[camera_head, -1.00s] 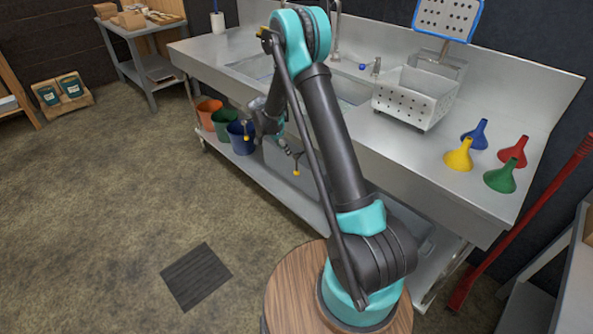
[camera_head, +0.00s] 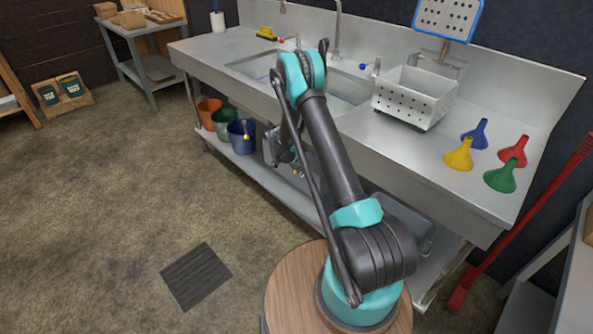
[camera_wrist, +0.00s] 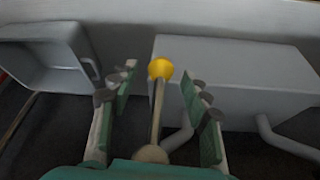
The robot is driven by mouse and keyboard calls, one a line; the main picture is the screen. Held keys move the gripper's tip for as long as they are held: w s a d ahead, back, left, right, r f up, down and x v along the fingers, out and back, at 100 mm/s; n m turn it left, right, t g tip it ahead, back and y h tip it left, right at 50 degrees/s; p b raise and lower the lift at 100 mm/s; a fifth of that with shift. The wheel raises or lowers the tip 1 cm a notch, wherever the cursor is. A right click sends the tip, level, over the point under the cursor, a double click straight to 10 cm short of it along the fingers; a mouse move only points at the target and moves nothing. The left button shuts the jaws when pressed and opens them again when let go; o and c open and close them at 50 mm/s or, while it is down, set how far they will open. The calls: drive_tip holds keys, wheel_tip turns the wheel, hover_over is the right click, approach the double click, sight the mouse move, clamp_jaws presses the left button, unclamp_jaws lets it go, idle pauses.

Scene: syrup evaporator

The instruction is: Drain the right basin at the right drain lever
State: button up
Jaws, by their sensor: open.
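The right drain lever's yellow ball knob (camera_wrist: 160,68) and thin rod (camera_wrist: 156,110) show in the wrist view, between the two fingers of my open gripper (camera_wrist: 158,82). Neither finger visibly touches it. A bit of its yellow knob shows in the head view (camera_head: 296,173) beside my gripper (camera_head: 280,155), low in front of the sink. The grey underside of a basin (camera_wrist: 225,75) is behind it in the wrist view. The right basin (camera_head: 348,88) is partly hidden by my arm in the head view. A second yellow-knobbed lever (camera_head: 246,137) hangs further left.
Pipes (camera_wrist: 285,142) run under the basin. Orange (camera_head: 208,110), green (camera_head: 224,124) and blue (camera_head: 238,138) buckets stand on the lower shelf at left. A perforated box (camera_head: 412,98) and several funnels (camera_head: 459,155) stand on the counter. The floor at left is mostly clear.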

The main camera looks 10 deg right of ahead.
drive_tip(key=shift+d+f, duration=0.1)
drive_tip(key=shift+f, duration=0.1)
clamp_jaws()
idle(0.3)
